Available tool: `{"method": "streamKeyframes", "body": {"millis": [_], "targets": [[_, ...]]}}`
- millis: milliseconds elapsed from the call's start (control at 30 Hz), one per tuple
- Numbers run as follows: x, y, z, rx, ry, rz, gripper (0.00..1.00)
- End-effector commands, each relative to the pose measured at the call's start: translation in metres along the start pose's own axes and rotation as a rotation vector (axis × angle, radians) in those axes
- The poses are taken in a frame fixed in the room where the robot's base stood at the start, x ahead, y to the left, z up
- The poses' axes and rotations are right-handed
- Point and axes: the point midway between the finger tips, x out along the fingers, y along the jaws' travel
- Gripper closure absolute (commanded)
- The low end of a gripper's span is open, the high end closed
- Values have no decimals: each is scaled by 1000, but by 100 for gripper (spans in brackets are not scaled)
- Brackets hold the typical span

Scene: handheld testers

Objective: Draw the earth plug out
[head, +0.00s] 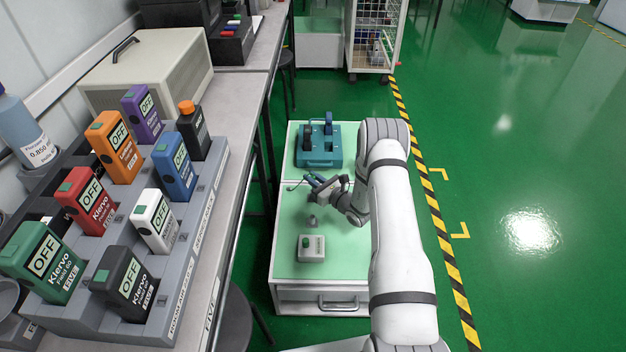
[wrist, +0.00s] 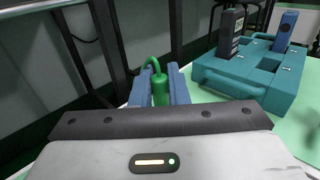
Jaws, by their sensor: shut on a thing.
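In the wrist view, a green plug (wrist: 160,90) with a looped green lead sits between the two blue fingers of my gripper (wrist: 160,88). The fingers are shut on it. In the head view my gripper (head: 318,182) is over the green-topped cabinet (head: 345,262), in front of the teal holder. The plug cannot be made out clearly there. No socket shows around the plug in the wrist view, and what lies below it is hidden by my gripper body.
A teal holder (head: 318,161) with a dark and a blue tester stands at the cabinet's far end; it also shows in the wrist view (wrist: 235,78). A pale box with a green button (head: 311,249) and a small grey piece (head: 312,221) sit nearer. A bench (head: 240,125) with a tester rack (head: 190,262) runs along the left.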

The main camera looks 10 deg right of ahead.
Motion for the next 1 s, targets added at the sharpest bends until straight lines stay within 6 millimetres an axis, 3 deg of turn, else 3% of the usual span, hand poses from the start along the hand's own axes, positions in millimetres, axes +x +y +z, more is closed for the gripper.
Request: {"method": "streamKeyframes", "body": {"millis": [600, 1000], "targets": [[0, 0, 26, 0, 0, 0, 100], [0, 0, 28, 0, 0, 0, 100]]}}
